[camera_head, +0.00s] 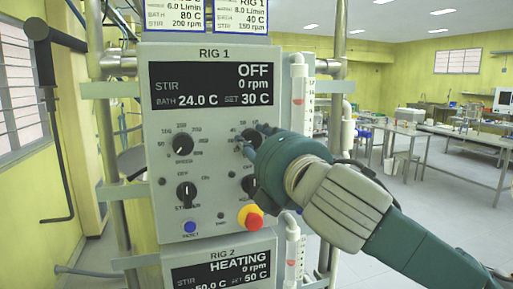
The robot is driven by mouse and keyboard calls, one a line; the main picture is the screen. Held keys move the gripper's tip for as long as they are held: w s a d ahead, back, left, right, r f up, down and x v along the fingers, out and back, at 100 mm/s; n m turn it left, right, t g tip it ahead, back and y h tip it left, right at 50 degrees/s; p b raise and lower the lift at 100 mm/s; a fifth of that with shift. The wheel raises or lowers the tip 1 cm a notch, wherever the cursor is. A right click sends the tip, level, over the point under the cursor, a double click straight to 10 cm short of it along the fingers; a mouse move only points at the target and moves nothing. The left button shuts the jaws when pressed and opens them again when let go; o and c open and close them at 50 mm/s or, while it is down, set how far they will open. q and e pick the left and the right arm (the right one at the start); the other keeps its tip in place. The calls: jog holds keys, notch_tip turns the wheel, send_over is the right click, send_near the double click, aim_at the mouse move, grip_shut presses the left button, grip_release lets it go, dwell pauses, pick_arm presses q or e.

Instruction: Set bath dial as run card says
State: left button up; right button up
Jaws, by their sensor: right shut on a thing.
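The grey RIG 1 panel (214,165) faces me. Its black display (210,85) reads OFF, STIR 0 rpm, BATH 24.0 C, SET 30 C. My right gripper (256,137) comes in from the right and is shut on the upper right dial (244,140), whose face and pointer are mostly hidden by the fingers. Two run cards hang above the panel, cut off at the top. The right card (240,17) reads BATH 40 C, STIR 150 rpm; the left card (174,16) reads BATH 80 C, STIR 200 rpm. My left gripper is not in view.
Other knobs sit at upper left (181,145) and lower left (187,194); one at lower right is partly behind my gripper. Below are a blue button (190,227) and a red-yellow emergency button (251,217). The RIG 2 display (222,271) reads HEATING. Metal posts flank the panels.

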jog(key=m, duration=0.2)
jog(key=m+b, duration=0.1)
jog(key=m, duration=0.2)
jog(key=shift+a+f+m, duration=0.25)
jog(key=shift+f+m, duration=0.05)
jog(key=shift+f, duration=0.05)
jog(key=shift+r+m+h+b, duration=0.1)
jog(key=shift+m+h+b, duration=0.3)
jog(key=shift+m, duration=1.3)
jog(key=shift+r, duration=0.1)
jog(key=o, duration=1)
jog(key=shift+o, duration=0.8)
jog(key=shift+a+r, duration=0.1)
jog(key=shift+s+d, duration=0.2)
jog(key=shift+s, duration=0.1)
jog(key=v, duration=1.1)
jog(key=shift+s+f, duration=0.2)
jog(key=shift+f, duration=0.1)
